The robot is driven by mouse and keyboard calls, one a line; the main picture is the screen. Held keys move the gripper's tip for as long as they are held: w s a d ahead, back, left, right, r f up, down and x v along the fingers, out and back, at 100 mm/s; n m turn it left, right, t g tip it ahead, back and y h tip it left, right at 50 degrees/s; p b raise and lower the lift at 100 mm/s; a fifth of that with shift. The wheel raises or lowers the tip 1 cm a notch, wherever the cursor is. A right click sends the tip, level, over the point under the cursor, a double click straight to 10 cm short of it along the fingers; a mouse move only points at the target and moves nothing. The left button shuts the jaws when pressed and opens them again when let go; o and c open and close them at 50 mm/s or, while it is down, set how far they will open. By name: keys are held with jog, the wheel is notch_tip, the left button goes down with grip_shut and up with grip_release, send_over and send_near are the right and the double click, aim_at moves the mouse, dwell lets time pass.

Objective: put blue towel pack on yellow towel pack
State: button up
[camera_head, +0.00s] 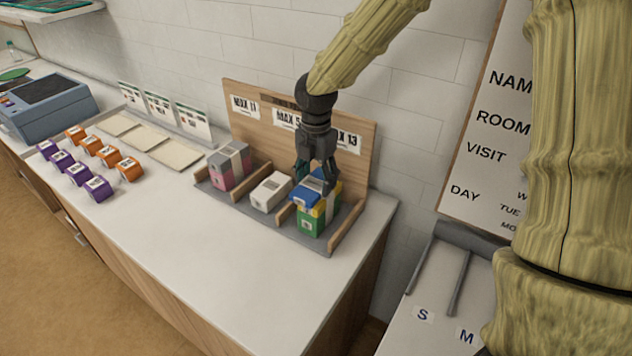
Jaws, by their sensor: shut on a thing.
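My gripper (316,180) points down over the right bay of the wooden rack and is shut on the blue towel pack (305,192). The blue pack is directly above the yellow towel pack (319,209), slightly tilted in the picture. I cannot tell whether the blue pack rests on the yellow one or is just above it. The yellow pack sits on a green pack (310,225) with a white label. The fingers and the blue pack hide part of the yellow pack's top.
A white pack (270,191) stands in the middle bay, and a pink and grey stack (229,167) in the left bay. The rack's backboard (358,165) rises close behind my gripper. Orange and purple rolls (88,168) lie at left. The counter front (215,260) is clear.

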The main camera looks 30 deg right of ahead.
aim_at(316, 179)
jog(key=shift+w+d+r, duration=0.1)
jog(key=shift+w+d, duration=0.2)
jog(key=shift+w, duration=0.25)
jog(key=shift+f+p, duration=0.9)
jog(key=shift+f, duration=0.95)
jog(key=shift+s+f, duration=0.1)
jog(key=shift+f, duration=0.05)
jog(key=o, duration=1)
notch_tip(316, 179, up, 12)
jog(key=shift+r+b, duration=0.15)
jog(key=shift+b, duration=1.1)
